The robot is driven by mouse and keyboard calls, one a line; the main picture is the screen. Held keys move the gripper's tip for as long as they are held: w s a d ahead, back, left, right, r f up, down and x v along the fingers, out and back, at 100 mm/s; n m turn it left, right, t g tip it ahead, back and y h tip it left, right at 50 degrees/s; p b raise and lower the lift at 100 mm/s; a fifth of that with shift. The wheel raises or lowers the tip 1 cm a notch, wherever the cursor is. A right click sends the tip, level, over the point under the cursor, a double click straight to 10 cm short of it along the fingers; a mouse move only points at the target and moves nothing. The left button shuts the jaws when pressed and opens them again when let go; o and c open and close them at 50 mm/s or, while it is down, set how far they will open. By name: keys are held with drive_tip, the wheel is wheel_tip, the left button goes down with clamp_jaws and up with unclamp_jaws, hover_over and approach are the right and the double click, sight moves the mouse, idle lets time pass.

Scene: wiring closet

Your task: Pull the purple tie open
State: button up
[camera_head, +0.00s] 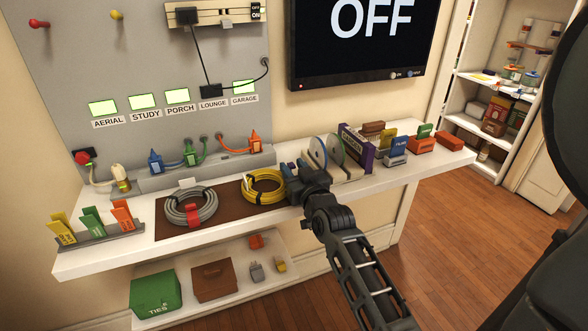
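I cannot make out a purple tie. A yellow cable coil (264,187) lies on a brown mat (226,203) on the white shelf, and my gripper covers the area at its right edge. A grey cable coil (190,207) to the left has a red tie (192,214) around its front. My gripper (297,184) is over the shelf just right of the yellow coil, seen from behind. Its fingertips are hidden or too dark to tell, so I cannot see whether it touches anything. The purple thing in view is an upright box (357,147) behind and right of my gripper.
A disc rack (322,154) stands close behind my gripper. Coloured plugs (192,155) sit on a grey ledge at the back, and tags (92,220) stand at left. A green TIES box (156,295) is on the lower shelf. A screen (355,45) reads OFF above.

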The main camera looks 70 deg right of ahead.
drive_tip(key=v, duration=0.7)
drive_tip(key=shift+s+a+b, duration=0.25)
drive_tip(key=shift+a+b, duration=0.05)
drive_tip(key=shift+b, duration=0.15)
idle(0.4)
drive_tip(key=s+a+f+n+t+y, duration=0.1)
drive_tip(key=s+a+n+t+y, duration=0.15)
drive_tip(key=a, duration=0.85)
drive_tip(key=s+a+f+n+t+y, duration=0.15)
drive_tip(key=a+y, duration=0.25)
drive_tip(key=a, duration=0.6)
drive_tip(key=s+a+r+n+y, duration=0.2)
drive_tip(key=s+a+y, duration=0.1)
drive_tip(key=s+a, duration=0.2)
drive_tip(key=s+a+r+n+g+y, duration=0.1)
drive_tip(key=s+a+r+n+y, duration=0.2)
drive_tip(key=s+a, duration=0.3)
drive_tip(key=shift+s+a+y, duration=0.2)
drive_tip(key=shift+a+y, duration=0.35)
drive_tip(key=shift+a, duration=0.65)
